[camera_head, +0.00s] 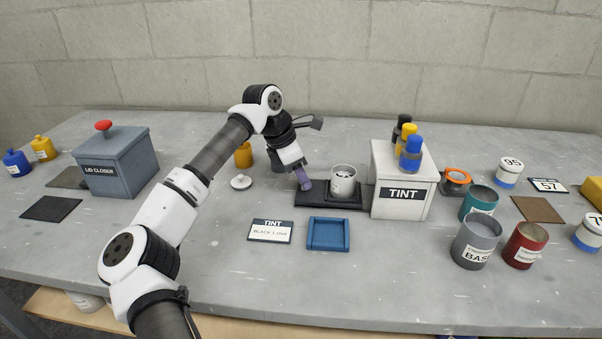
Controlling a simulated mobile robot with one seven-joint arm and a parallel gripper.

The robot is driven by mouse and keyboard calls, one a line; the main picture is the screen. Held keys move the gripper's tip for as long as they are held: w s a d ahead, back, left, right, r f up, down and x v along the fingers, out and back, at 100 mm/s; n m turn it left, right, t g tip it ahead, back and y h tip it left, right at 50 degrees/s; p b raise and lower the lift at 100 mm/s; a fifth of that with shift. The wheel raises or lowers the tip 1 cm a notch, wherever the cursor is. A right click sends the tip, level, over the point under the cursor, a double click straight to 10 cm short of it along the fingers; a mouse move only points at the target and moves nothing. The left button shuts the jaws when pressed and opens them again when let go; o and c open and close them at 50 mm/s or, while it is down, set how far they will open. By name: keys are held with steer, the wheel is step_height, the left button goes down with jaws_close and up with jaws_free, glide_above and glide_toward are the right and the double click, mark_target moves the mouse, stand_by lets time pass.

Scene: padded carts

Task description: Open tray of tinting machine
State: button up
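The tinting machine (398,203) is a white box labelled TINT, with black, yellow and blue bottles (411,152) on top. Its dark tray (320,203) extends out to the left of the box. A white can (343,182) stands upright on the tray beside the box. My gripper (304,184), with purple fingers, points down at the left end of the tray, left of the can. From this view I cannot tell whether the fingers touch the tray or whether they are open or shut.
A TINT card (270,231) and a blue square holder (328,234) lie in front of the tray. A white lid (241,182) lies to the left. The lid closer (121,165) stands far left. Several open cans, including a grey BASE can (474,245), stand right of the machine.

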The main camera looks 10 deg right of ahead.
steer(key=shift+r, duration=0.1)
steer(key=v, duration=1.3)
steer(key=shift+r, duration=0.3)
steer(key=shift+s, duration=0.15)
